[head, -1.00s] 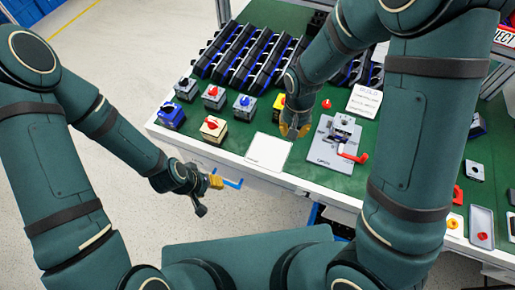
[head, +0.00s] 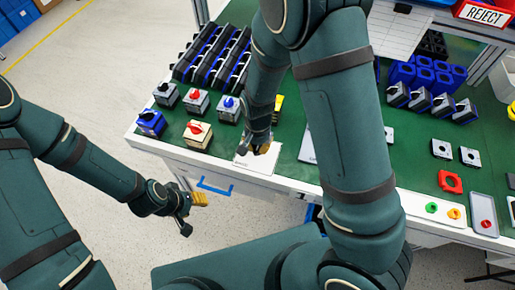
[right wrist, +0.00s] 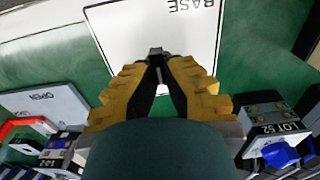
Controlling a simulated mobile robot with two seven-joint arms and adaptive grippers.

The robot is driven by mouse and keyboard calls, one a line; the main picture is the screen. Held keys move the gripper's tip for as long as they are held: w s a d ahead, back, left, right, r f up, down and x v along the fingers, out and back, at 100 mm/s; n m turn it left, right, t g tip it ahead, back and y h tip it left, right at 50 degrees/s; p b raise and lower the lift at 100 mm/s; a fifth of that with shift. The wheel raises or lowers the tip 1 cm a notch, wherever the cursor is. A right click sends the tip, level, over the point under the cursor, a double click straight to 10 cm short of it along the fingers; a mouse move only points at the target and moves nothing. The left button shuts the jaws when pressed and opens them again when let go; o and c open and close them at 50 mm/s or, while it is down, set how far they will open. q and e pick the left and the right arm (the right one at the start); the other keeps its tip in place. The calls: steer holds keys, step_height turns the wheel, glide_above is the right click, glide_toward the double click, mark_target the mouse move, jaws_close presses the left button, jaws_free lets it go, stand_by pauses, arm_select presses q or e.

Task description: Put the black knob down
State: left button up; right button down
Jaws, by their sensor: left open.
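My right gripper (head: 262,146) is over the white card (head: 246,163) on the green bench, near its front edge. In the right wrist view the card (right wrist: 190,30) reads BASE, and the fingers (right wrist: 157,60) are close together above it. A small dark piece (right wrist: 156,51) shows between the fingertips; it looks like the black knob, mostly hidden by them. Whether it touches the card I cannot tell. My left gripper (head: 201,199) is open and empty, off the bench in front of the blue handle.
Several switch boxes with knobs, including a red-knobbed beige one (head: 198,134), stand left of the card. A grey plate (head: 307,147) lies to the right, partly behind my right arm. Blue-black racks (head: 213,58) stand behind. Loose coloured knobs and a tray (head: 484,213) lie at right.

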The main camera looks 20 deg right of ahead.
mark_target(257, 147)
steer(key=shift+f, duration=0.6)
steer(key=shift+f, duration=0.15)
steer(key=c, duration=1.1)
jaws_free()
steer(key=shift+c, duration=0.2)
steer(key=shift+r, duration=0.45)
step_height(257, 147, up, 11)
steer(key=p, duration=0.3)
steer(key=shift+r, duration=0.2)
